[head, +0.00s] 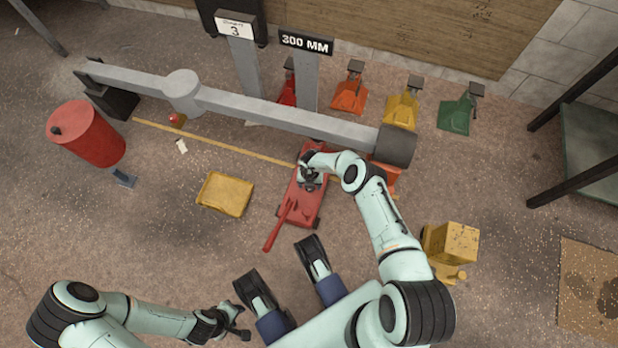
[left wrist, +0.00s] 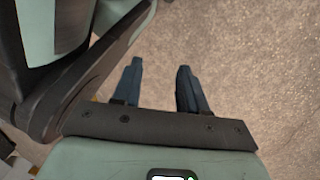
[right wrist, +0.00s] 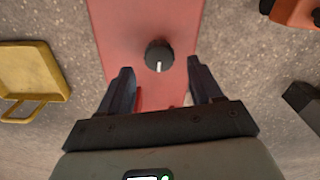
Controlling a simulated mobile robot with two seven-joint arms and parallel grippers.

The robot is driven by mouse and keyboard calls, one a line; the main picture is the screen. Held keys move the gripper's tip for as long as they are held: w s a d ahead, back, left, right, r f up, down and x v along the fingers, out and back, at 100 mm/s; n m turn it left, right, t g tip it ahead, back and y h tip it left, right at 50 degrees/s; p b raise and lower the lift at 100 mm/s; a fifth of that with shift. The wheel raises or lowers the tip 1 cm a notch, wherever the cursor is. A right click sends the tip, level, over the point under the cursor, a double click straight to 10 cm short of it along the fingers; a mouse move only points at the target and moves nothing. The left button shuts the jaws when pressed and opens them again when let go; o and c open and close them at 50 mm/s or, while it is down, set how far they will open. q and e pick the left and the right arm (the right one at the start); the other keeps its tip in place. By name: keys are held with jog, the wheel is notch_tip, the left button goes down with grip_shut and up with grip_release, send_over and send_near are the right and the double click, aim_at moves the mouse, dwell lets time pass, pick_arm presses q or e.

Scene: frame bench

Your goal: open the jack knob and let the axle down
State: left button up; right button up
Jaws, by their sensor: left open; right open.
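The red trolley jack (head: 308,195) lies on the floor under the grey axle beam (head: 290,116), with its red handle (head: 275,233) pointing toward me. In the right wrist view the jack's black knob (right wrist: 159,55) with a white mark stands on the red body (right wrist: 130,30). My right gripper (head: 308,182) is over the jack; in its wrist view the open fingers (right wrist: 158,82) are just short of the knob, one to each side, with nothing between them. My left gripper (head: 240,322) is open and empty, low at the front, over bare floor in its wrist view (left wrist: 158,75).
A yellow tray (head: 225,194) lies left of the jack, and a red drum (head: 88,134) stands farther left. Orange (head: 350,94), yellow (head: 402,108) and green (head: 456,114) stands are behind the beam. A yellow box (head: 452,242) is at the right.

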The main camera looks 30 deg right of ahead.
jog(key=shift+f+b, duration=0.6)
jog(key=shift+f, duration=0.9)
pick_arm(q)
jog(key=s, duration=0.1)
jog(key=s+f, duration=0.1)
jog(key=s+g, duration=0.1)
jog(key=shift+s+a+f, duration=0.2)
jog(key=shift+f, duration=0.05)
pick_arm(e)
jog(key=c, duration=1.1)
jog(key=shift+o, duration=0.2)
